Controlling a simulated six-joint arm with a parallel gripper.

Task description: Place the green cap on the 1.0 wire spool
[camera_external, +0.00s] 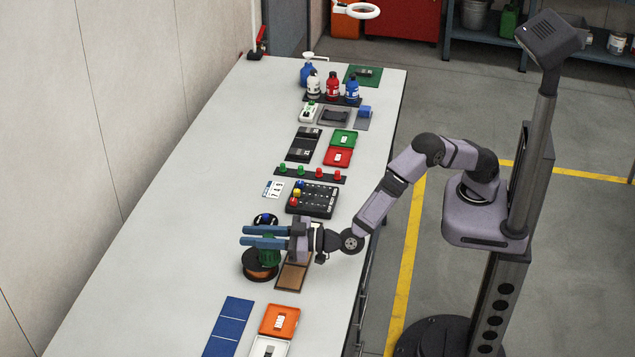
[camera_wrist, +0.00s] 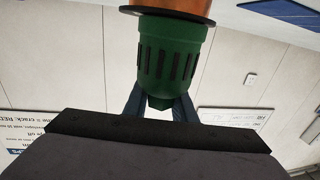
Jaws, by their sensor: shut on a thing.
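My gripper (camera_external: 246,237) reaches left over the table with its two blue fingers level. It is shut on the green cap (camera_external: 268,252), which shows just below the fingers. In the wrist view the green ribbed cap (camera_wrist: 172,62) is large and central, with the blue fingers behind its lower end. The copper-coloured wire spool (camera_external: 258,267) stands directly under the cap on the table. Its black flange (camera_wrist: 170,13) meets the wide end of the cap in the wrist view. I cannot tell whether they touch. The spool's 1.0 label is not readable.
A dark round item (camera_external: 265,218) stands just behind my gripper. A brown tray (camera_external: 291,277) lies right of the spool. A black panel with coloured knobs (camera_external: 315,201) lies behind. Blue panels (camera_external: 230,325) and an orange tray (camera_external: 280,320) lie in front. The table's left side is clear.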

